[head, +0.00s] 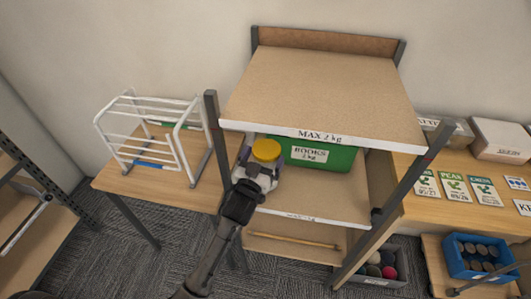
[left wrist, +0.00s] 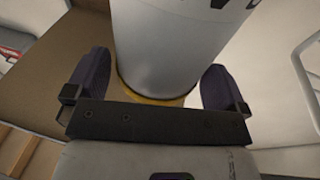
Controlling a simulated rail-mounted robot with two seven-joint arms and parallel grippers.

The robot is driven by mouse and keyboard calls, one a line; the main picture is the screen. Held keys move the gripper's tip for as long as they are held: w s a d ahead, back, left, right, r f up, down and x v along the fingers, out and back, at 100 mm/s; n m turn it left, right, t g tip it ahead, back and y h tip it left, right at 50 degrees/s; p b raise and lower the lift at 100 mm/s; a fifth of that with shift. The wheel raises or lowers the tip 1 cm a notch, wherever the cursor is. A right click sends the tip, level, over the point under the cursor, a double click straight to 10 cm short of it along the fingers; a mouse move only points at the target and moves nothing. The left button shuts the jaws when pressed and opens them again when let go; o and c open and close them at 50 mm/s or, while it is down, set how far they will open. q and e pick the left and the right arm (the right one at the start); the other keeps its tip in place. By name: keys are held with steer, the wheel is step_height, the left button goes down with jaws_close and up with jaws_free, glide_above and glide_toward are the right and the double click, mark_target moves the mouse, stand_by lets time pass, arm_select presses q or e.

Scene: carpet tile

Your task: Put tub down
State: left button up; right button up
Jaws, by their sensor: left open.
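The tub is a white cylinder with a yellow lid (head: 266,149). It stands at the left end of the middle shelf (head: 310,194), under the top board. My left gripper (head: 262,168) is at the tub, reaching in from the front left. In the left wrist view the tub's white side (left wrist: 180,45) fills the space between the two dark fingers, one on each side. The fingers are open, with a small gap visible beside the tub. The tub's base is hidden in the head view by my gripper. My right gripper is not in view.
A green box (head: 318,156) labelled BOOKS 2 kg stands right of the tub. The top board (head: 320,95) overhangs the shelf, with dark uprights at its sides. A white wire rack (head: 150,140) stands on the left table. The middle shelf's front right is clear.

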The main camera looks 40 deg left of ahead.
arm_select(q)
steer(key=s+d+f+m+g+h, duration=0.2)
steer(key=s+d+f+g, duration=0.2)
steer(key=s, duration=0.7)
steer(key=s+d+f+m+g+h, duration=0.1)
steer(key=s+d+f+g+h, duration=0.1)
steer(key=s+d+f+g, duration=0.3)
steer(key=s+d+f+m+g+h+p, duration=0.1)
steer(key=s+d+f+g, duration=0.3)
steer(key=s+f, duration=0.5)
steer(key=s+m+g+h, duration=0.1)
steer(key=s+g, duration=0.1)
steer(key=s, duration=0.6)
steer(key=shift+s+d+m, duration=0.2)
steer(key=shift+d+m, duration=0.05)
steer(key=shift+m, duration=0.05)
steer(key=shift+r, duration=0.1)
stand_by(0.8)
